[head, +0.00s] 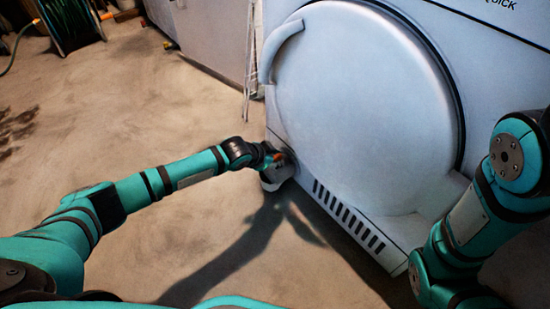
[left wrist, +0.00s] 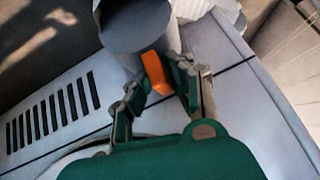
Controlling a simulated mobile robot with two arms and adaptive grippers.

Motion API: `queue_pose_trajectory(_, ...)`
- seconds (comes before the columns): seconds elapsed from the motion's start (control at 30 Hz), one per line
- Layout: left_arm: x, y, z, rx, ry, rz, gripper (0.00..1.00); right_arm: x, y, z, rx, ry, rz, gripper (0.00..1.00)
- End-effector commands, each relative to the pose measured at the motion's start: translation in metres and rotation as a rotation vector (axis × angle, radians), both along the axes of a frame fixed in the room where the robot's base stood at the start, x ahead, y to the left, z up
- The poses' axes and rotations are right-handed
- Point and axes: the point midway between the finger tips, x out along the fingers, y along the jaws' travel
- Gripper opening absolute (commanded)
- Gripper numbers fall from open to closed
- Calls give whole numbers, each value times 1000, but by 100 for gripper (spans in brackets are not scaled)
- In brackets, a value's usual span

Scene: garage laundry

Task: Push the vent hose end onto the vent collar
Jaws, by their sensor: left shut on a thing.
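My left gripper (head: 272,157) is low at the front left corner of the white dryer (head: 350,90). In the left wrist view its two fingers (left wrist: 158,80) are closed on an orange tab (left wrist: 155,72). The tab sits against a pale grey cylinder with a round darker end face, which I take to be the vent hose end (left wrist: 138,28). A white ribbed piece, apparently hose (left wrist: 213,8), shows behind it. In the head view a whitish piece (head: 277,178) shows just below the gripper. I cannot make out the vent collar or whether the hose end touches it.
The dryer's slotted vent grille (head: 348,217) is right of the left gripper. My right arm is at the right, its gripper out of view. A green hose reel (head: 70,20) and a thin folding rack (head: 250,65) stand behind. Open concrete floor lies to the left.

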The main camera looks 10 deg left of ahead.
Motion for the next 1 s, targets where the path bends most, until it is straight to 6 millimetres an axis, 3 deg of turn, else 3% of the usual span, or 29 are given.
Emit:
queue_pose_trajectory(0.63, 4, -3, 1, -1, 0, 1, 0, 0, 0, 0, 0, 0, 0, 69)
queue_pose_trajectory(0.67, 4, -3, 1, -1, 0, 1, 21, 0, 0, 0, 0, 0, 0, 69)
queue_pose_trajectory(0.8, 4, -3, 0, -1, -1, 0, 40, 0, 0, 0, 0, 0, 0, 69)
queue_pose_trajectory(0.87, 4, -3, 0, -1, -1, 0, 46, 0, 0, 0, 0, 0, 0, 69)
queue_pose_trajectory(1.0, 4, -3, 0, 0, 0, 0, 46, 0, 0, 0, 0, 0, 0, 69)
